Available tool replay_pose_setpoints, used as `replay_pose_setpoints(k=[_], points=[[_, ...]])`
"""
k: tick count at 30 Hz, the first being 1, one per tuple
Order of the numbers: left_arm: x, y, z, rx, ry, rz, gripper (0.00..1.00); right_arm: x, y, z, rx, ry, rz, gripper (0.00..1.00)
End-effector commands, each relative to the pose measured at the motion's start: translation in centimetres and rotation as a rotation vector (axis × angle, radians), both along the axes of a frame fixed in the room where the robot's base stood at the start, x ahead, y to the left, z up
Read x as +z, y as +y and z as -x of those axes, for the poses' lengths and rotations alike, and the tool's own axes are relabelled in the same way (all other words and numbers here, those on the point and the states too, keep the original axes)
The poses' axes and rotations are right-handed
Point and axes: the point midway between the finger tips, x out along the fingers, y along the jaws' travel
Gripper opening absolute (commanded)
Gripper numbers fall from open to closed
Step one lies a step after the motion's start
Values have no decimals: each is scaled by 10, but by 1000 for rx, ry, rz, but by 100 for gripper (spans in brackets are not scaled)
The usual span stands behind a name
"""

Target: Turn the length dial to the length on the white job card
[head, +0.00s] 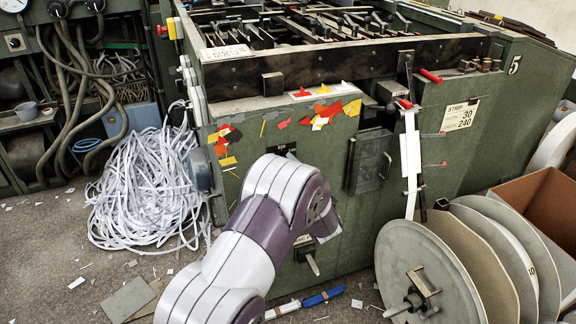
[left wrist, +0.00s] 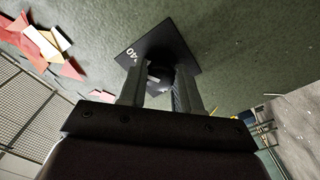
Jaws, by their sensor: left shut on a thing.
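The length dial's black square plate (left wrist: 178,42) is on the green machine wall in the left wrist view, with a white "40" at its left corner. My left gripper (left wrist: 160,92) is shut on the dark knob (left wrist: 160,72) at the plate's middle. The pointer's setting cannot be read. In the head view my left arm hides the gripper and knob; only the plate's top edge (head: 285,148) shows. The white card (head: 460,115) on the machine's right side reads "STRIP", "30" and "240"; its small print is unreadable. My right gripper is not in view.
A lever (head: 312,262) is low on the machine's front. Large reels (head: 425,270) stand at the right. A heap of white strip (head: 145,190) lies at the left.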

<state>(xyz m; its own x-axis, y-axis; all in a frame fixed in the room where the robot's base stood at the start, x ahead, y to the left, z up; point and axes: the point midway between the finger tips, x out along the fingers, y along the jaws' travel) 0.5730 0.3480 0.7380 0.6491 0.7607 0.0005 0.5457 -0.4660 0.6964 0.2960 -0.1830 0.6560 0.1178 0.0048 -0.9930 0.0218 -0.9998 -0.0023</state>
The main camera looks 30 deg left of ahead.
Motion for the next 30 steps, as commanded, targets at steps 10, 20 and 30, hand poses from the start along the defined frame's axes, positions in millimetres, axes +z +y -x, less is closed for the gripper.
replay_pose_setpoints(k=[10, 20, 30], points=[[-2, 0, 1, 0, 6, 1, 58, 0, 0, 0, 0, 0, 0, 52], [0, -4, 3, -1, 3, 2, 58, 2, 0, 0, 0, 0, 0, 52], [2, -68, 56, -6, 4, -1, 58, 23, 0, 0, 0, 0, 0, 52]])
